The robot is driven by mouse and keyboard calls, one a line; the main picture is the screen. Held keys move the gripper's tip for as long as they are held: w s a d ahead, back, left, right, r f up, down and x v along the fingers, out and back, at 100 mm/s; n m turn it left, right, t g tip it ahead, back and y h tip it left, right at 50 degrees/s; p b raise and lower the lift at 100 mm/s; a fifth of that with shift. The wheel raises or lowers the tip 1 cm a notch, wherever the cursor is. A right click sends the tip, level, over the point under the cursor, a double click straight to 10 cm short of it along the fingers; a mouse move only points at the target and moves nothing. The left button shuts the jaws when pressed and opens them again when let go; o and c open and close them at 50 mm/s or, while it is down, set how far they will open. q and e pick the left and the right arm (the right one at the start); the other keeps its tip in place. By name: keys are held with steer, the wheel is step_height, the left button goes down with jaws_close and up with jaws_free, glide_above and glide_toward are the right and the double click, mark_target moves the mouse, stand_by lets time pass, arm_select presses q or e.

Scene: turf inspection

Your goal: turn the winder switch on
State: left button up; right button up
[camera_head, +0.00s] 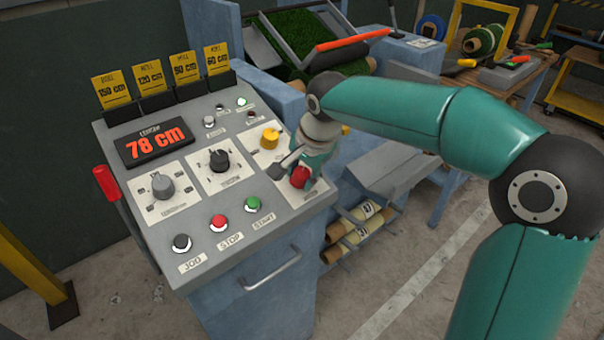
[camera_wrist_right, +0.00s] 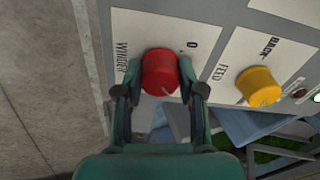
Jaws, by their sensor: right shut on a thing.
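The winder switch is a red rotary knob (camera_head: 300,177) on a white plate at the right front of the grey control panel (camera_head: 205,262). In the wrist view the red knob (camera_wrist_right: 160,72) sits beside the printed words "WINDER" and "0". My right gripper (camera_wrist_right: 160,80) has one finger on each side of the knob and is shut on it. In the head view my right gripper (camera_head: 285,170) reaches down to the knob from the arm at the right and partly hides the plate. The knob's exact setting is hard to tell. My left gripper is not in view.
A yellow feed knob (camera_head: 270,138) sits just behind the red one. Green start (camera_head: 252,203), red stop (camera_head: 219,222) and black jog (camera_head: 181,243) buttons line the front. The display (camera_head: 155,143) reads 78 cm. A red lever (camera_head: 105,182) stands at the panel's left side.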

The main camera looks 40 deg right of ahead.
steer(key=o, duration=1.1)
steer(key=shift+o, duration=0.2)
steer(key=shift+r, duration=0.1)
steer(key=v, duration=1.1)
steer(key=shift+s+r, duration=0.2)
steer(key=shift+r, duration=0.1)
steer(key=shift+a, duration=0.1)
